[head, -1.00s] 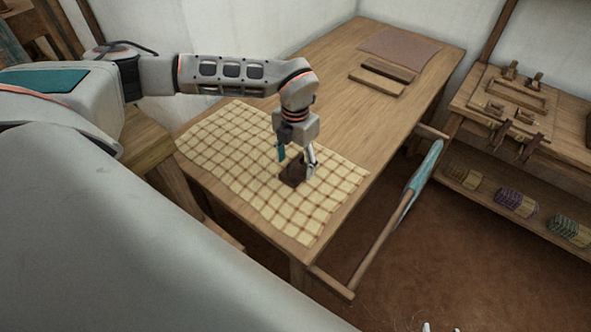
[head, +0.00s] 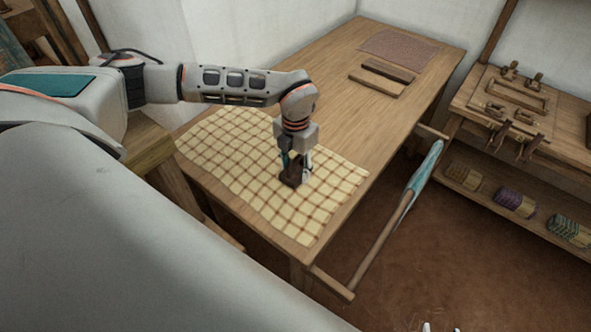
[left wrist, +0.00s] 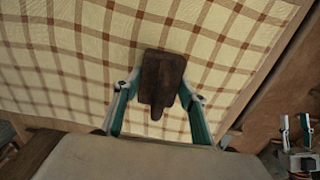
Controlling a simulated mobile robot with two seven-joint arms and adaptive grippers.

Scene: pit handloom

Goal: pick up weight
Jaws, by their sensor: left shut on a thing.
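The weight (head: 291,179) is a small dark brown block on the checked cloth, with a narrower knob or handle. In the left wrist view the weight (left wrist: 160,78) lies between the fingers, its narrow end toward the wrist. My left gripper (head: 296,170) points down over the cloth and is shut on the weight. The weight appears to rest on the cloth; I see no clear gap under it. My right gripper (left wrist: 295,132) shows at the right edge of the left wrist view, its fingers apart and empty. Only its tips show at the bottom of the head view.
The yellow-and-brown checked cloth (head: 225,140) covers the near end of the wooden table (head: 340,75). Wooden slats (head: 380,80) and a brown mat (head: 398,46) lie at the far end. A bar with blue cloth (head: 421,176) runs along the right side. Shelves with yarn bundles (head: 515,203) stand right.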

